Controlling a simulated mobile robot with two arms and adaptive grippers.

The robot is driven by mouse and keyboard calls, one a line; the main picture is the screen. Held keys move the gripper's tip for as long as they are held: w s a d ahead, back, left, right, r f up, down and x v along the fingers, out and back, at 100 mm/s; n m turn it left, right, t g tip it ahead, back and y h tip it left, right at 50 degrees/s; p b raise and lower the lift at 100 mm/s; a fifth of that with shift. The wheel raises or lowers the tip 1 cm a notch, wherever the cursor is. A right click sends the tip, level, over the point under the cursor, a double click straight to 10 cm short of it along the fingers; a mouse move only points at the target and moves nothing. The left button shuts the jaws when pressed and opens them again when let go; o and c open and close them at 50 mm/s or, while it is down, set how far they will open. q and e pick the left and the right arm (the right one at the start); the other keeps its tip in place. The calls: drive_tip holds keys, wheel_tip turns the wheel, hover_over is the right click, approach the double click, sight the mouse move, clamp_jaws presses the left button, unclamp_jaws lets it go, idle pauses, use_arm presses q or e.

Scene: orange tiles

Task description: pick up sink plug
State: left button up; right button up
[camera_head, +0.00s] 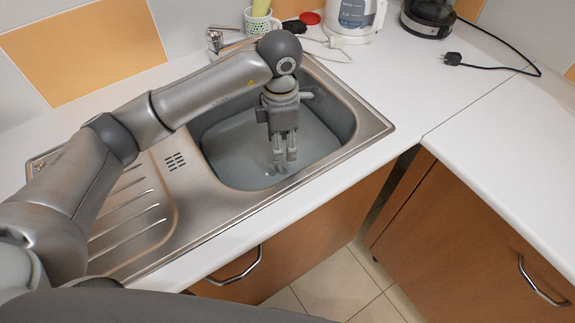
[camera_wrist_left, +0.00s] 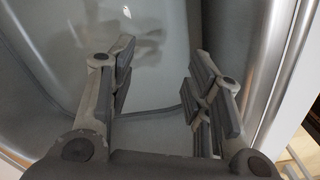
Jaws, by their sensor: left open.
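The steel sink (camera_head: 362,125) is set in the white counter, and its basin seems to hold greyish water. My left gripper (camera_head: 284,157) points down inside the basin, over its front right part. Its two fingers are apart with nothing between them. Pale marks show just below the fingertips in the head view, and I cannot tell whether they are reflections or a plug. In the left wrist view the open fingers (camera_wrist_left: 162,65) frame the basin, with what look like their reflections beyond. A thin dark curved line shows between them. I cannot make out the sink plug clearly. My right gripper is out of view.
The tap (camera_head: 215,40) stands behind the basin. A kettle (camera_head: 352,18), a red lid (camera_head: 310,18), a cup (camera_head: 262,22) and a coffee maker (camera_head: 428,20) are at the back. A black power plug (camera_head: 453,59) lies on the counter. The right counter (camera_head: 510,130) is clear.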

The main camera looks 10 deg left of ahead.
sight(285, 165)
use_arm(q)
drive_tip(key=w+f, duration=0.1)
drive_tip(key=f, duration=0.1)
drive_tip(key=shift+w+f, duration=0.35)
drive_tip(key=f, duration=0.3)
drive_tip(key=shift+s+f, duration=0.15)
drive_tip(key=shift+s, duration=0.1)
drive_tip(key=shift+w+f, duration=0.15)
drive_tip(key=shift+f, duration=0.45)
drive_tip(key=f, duration=0.3)
drive_tip(key=f+p, duration=0.1)
drive_tip(key=f, duration=0.1)
drive_tip(key=shift+w, duration=0.4)
clamp_jaws()
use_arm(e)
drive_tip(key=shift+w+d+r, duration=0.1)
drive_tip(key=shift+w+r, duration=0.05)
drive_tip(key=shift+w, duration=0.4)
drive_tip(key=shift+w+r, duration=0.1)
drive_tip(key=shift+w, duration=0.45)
